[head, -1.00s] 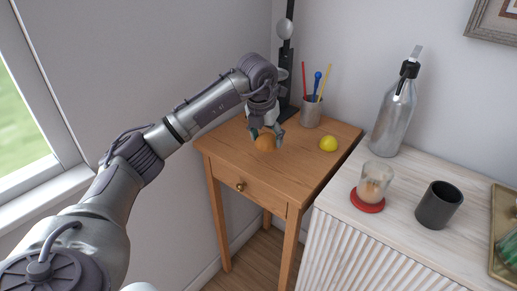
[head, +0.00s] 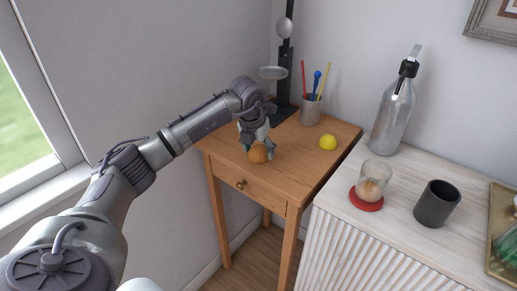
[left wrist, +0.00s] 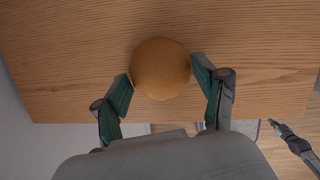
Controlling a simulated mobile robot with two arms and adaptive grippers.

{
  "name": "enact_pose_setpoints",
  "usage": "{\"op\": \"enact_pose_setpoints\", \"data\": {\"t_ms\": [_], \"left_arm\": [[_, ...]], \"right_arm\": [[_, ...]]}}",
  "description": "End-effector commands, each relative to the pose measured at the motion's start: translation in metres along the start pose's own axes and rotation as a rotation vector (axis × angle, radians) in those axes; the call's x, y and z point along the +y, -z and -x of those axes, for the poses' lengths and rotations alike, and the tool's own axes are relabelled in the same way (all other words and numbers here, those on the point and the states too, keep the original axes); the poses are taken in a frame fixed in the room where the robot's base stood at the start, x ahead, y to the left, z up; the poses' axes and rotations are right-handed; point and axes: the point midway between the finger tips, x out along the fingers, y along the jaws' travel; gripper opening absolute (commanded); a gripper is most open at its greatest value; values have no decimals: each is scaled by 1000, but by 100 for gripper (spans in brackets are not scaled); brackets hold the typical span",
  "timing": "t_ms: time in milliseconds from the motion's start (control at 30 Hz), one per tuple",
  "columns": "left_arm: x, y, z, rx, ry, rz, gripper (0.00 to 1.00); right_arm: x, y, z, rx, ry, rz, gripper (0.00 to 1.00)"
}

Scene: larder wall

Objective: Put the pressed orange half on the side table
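The orange half (head: 257,154) shows as a rounded orange-brown shape over the front left part of the wooden side table (head: 290,165). My left gripper (head: 258,146) reaches down onto it, with a finger at each side. In the left wrist view the orange half (left wrist: 160,69) sits between the two fingertips of my left gripper (left wrist: 162,70), which look closed against its sides. It is at or just above the tabletop; I cannot tell if it touches. Its cut face is hidden. A grey jointed part at the right edge of the left wrist view seems to be my right gripper (left wrist: 290,137).
A lemon (head: 328,143) and a pen cup (head: 310,112) stand on the side table. Behind the gripper is a dark press stand (head: 285,80). The white cabinet at right holds a bottle (head: 391,115), a glass on a red coaster (head: 374,182) and a dark cup (head: 438,204).

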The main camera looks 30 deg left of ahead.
Motion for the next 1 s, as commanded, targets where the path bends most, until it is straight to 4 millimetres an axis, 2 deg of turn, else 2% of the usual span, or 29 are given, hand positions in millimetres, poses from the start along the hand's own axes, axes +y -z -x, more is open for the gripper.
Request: {"op": "enact_pose_setpoints", "data": {"t_ms": [33, 100, 367, 500, 633, 1000], "left_arm": [[0, 0, 0, 0, 0, 0, 84], [0, 0, 0, 0, 0, 0, 92], [0, 0, 1, 0, 0, 0, 92], [0, -1, 8, -1, 0, 0, 92], [0, -2, 28, -4, 1, -1, 92], [0, -2, 103, -3, 0, 1, 92]], "right_arm": [[0, 0, 0, 0, 0, 0, 0], [0, 0, 0, 0, 0, 0, 0], [0, 0, 0, 0, 0, 0, 0], [0, 0, 1, 0, 0, 0, 0], [0, 0, 0, 0, 0, 1, 0], [3, -1, -4, -1, -3, 2, 0]]}}
